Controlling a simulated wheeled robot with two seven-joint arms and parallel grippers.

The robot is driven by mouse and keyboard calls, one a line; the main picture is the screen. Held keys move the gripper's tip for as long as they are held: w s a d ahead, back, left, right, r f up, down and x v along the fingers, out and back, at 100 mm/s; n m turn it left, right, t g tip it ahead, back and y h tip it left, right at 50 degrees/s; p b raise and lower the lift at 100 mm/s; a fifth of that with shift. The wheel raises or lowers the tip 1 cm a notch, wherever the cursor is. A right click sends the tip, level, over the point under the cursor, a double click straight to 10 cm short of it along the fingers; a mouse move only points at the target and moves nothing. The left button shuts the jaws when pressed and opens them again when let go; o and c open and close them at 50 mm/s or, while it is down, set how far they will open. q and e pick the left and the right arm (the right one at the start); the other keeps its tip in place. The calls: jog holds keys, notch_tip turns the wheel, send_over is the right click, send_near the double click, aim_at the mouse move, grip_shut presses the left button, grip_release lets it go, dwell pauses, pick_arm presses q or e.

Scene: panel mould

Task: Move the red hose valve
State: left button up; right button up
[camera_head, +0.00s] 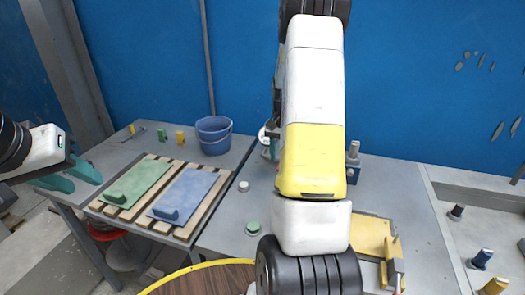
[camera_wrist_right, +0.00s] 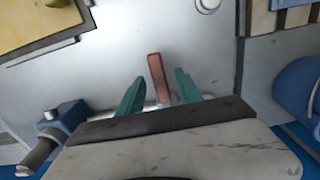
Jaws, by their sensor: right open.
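The red hose valve shows in the right wrist view as a reddish bar (camera_wrist_right: 158,76), upright in the picture. Its lower end is hidden behind the gripper's body. My right gripper (camera_wrist_right: 160,86) is open, with one green finger on each side of the red bar; I cannot tell whether either touches it. In the head view my right arm covers the spot, and the valve does not show. My left gripper (camera_head: 84,179) is open and empty at the left edge of the head view, left of the table with the panels.
A green panel (camera_head: 138,184) and a blue panel (camera_head: 184,195) lie on a wooden pallet. A blue bucket (camera_head: 214,135) stands behind them. A blue-grey tool (camera_wrist_right: 62,122) is left of my right gripper. A yellow mould part (camera_head: 371,236) lies at right.

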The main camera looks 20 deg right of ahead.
jog(key=shift+r, duration=3.2)
jog(key=shift+a+r, duration=0.1)
jog(key=s+a+r+n+t+y, duration=0.1)
jog(key=s+a+r+n+t, duration=0.1)
jog(key=s+a+r, duration=0.4)
jog(key=s+a+r+n+t, duration=0.1)
jog(key=s+a+r+n, duration=0.15)
jog(key=a+r, duration=0.5)
jog(key=s+a+r+n+t, duration=0.1)
jog(key=s+a+n, duration=0.1)
jog(key=s+a, duration=0.2)
jog(key=s+a+r+n+t+y, duration=0.1)
jog(key=s+a, duration=0.3)
jog(key=s, duration=0.6)
jog(key=shift+a+r+n+t, duration=0.25)
jog(key=shift+r+n+t, duration=0.2)
jog(key=shift+n+t, duration=0.2)
